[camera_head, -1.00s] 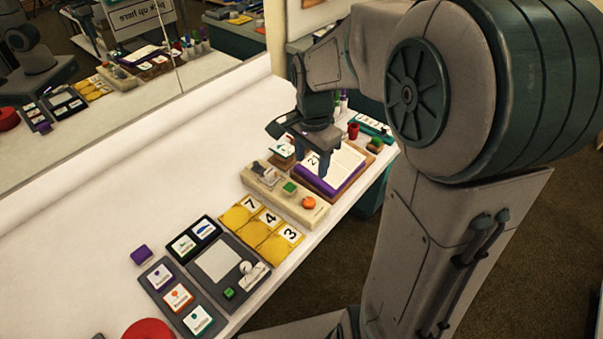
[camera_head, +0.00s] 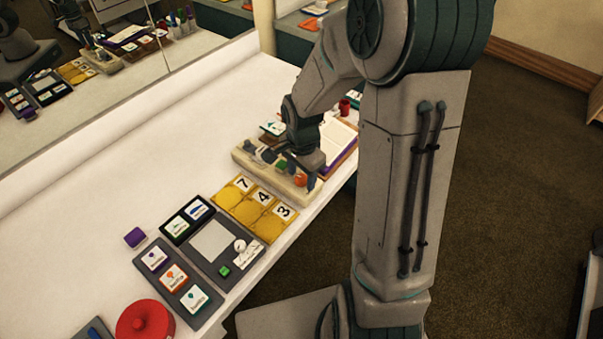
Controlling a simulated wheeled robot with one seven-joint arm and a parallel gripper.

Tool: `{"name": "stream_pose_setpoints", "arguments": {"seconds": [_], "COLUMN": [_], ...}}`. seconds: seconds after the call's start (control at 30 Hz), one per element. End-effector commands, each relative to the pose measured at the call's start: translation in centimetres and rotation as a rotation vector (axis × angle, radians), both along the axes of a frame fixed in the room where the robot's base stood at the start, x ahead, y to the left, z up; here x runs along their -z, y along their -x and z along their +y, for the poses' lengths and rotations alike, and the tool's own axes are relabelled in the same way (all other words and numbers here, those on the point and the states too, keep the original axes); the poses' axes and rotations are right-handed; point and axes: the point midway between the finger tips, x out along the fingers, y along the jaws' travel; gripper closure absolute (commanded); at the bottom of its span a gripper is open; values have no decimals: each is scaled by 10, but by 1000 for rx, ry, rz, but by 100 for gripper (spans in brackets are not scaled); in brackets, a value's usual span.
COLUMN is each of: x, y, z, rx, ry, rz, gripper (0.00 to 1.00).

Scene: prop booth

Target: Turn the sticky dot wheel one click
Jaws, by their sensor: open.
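No part in view is clearly labelled as the sticky dot wheel. A round orange knob (camera_head: 300,180) sits at the near right end of a beige board (camera_head: 240,155), with a green block (camera_head: 282,165) beside it. My gripper (camera_head: 301,178) points down, open, over the right part of the beige board, close to the orange knob. I cannot tell whether it touches the knob. The gripper and wrist hide part of the board.
Yellow cards numbered 7, 4 and 3 (camera_head: 263,197) lie left of the board. A grey card tray (camera_head: 152,283) and a small purple block (camera_head: 135,237) are further left. The white table (camera_head: 110,170) is clear toward the mirror.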

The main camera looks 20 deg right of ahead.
Motion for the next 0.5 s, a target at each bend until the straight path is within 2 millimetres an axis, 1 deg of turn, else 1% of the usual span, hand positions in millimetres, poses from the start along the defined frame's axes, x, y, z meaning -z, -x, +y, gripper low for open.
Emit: {"name": "stream_pose_setpoints", "arguments": {"seconds": [0.27, 0.37, 0.4, 0.43, 0.5], "x": [1, 1, 1, 1, 1], "y": [0, 0, 0, 0, 0], "z": [0, 0, 0, 0, 0], "rx": [0, 0, 0, 0, 0], "ry": [0, 0, 0, 0, 0], "rz": [0, 0, 0, 0, 0], "gripper": [48, 73, 84, 92, 93]}}
